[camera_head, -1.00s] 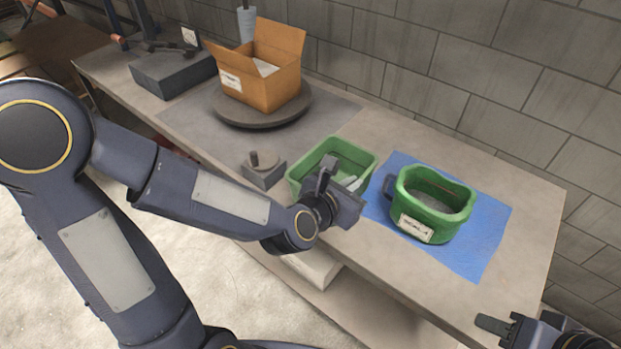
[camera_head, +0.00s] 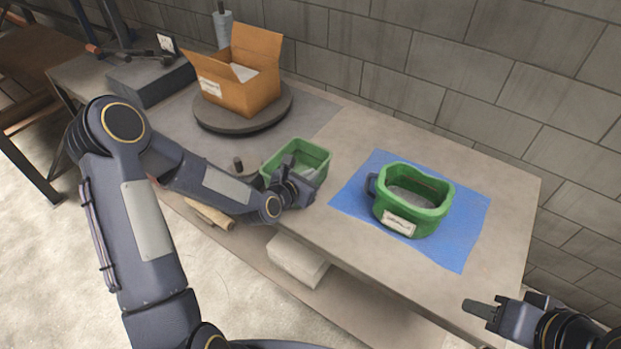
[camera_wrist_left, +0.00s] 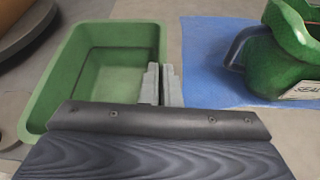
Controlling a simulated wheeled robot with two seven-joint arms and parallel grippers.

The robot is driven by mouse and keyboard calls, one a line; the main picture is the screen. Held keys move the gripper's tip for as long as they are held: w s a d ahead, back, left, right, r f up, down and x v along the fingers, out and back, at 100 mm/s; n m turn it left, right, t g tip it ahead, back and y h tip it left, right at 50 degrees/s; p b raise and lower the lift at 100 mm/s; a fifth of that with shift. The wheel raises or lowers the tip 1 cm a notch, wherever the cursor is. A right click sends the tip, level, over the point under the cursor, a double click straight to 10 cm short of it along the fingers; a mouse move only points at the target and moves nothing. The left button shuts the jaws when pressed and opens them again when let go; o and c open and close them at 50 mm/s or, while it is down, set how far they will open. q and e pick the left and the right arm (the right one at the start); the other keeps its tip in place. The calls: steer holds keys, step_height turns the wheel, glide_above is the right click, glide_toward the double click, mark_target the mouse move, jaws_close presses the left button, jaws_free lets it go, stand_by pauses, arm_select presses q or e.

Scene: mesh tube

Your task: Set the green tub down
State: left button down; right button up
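The green tub (camera_head: 308,153) is a light-green open rectangular tub, upright at the table, between the round turntable and the blue mat. It looks low over or on the tabletop; I cannot tell whether its base touches. My left gripper (camera_head: 299,174) is at its near right side. In the left wrist view the grey fingertips (camera_wrist_left: 160,86) straddle the right wall of the tub (camera_wrist_left: 66,72), close together. The arm hides part of the tub's near side. My right gripper (camera_head: 505,308) is at the lower right, away from the tub; its finger gap is unclear.
A darker green wavy-rimmed, labelled container (camera_head: 405,220) with a dark handle stands on the blue mat (camera_head: 350,198). An open cardboard box (camera_head: 243,92) sits on the turntable (camera_head: 212,124). A knobbed block (camera_head: 238,162) is close left of the tub. Bare tabletop (camera_head: 340,150) lies behind.

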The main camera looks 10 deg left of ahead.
arm_select(q)
steer(key=shift+f, duration=0.85)
steer(key=shift+f, duration=0.2)
steer(key=c, duration=1.6)
jaws_free()
steer(key=shift+c, duration=0.2)
steer(key=shift+r, duration=0.15)
